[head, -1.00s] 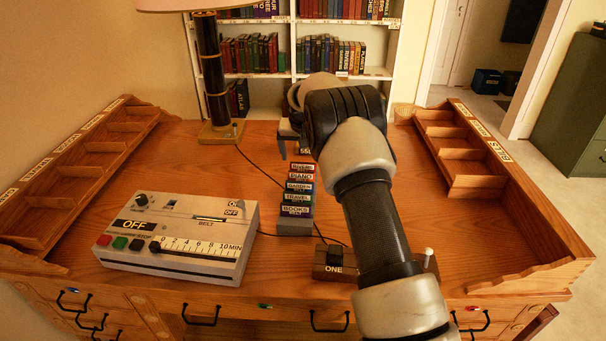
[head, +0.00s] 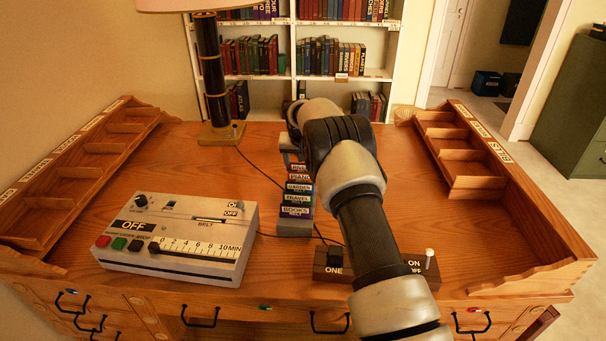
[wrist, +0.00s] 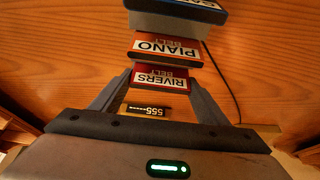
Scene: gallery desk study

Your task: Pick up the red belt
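The red belt (wrist: 160,78), labelled RIVERS BELT, is at the near end of a row of labelled belts in the wrist view. In the head view the red belt (head: 299,168) is at the far end of that row, partly hidden by my arm. My gripper (wrist: 160,84) looks open, one finger on each side of the red belt; I cannot tell whether they touch it. In the head view my gripper (head: 290,150) is mostly hidden at the row's far end. The orange PIANO belt (wrist: 166,48) lies just beyond the red one.
The GARDEN, TRAVEL and BOOKS belts (head: 297,211) fill the row's near end. A grey control box (head: 180,240) marked OFF sits left, a switch block (head: 333,262) near the front. A lamp (head: 213,80) stands behind. Wooden compartments line both sides.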

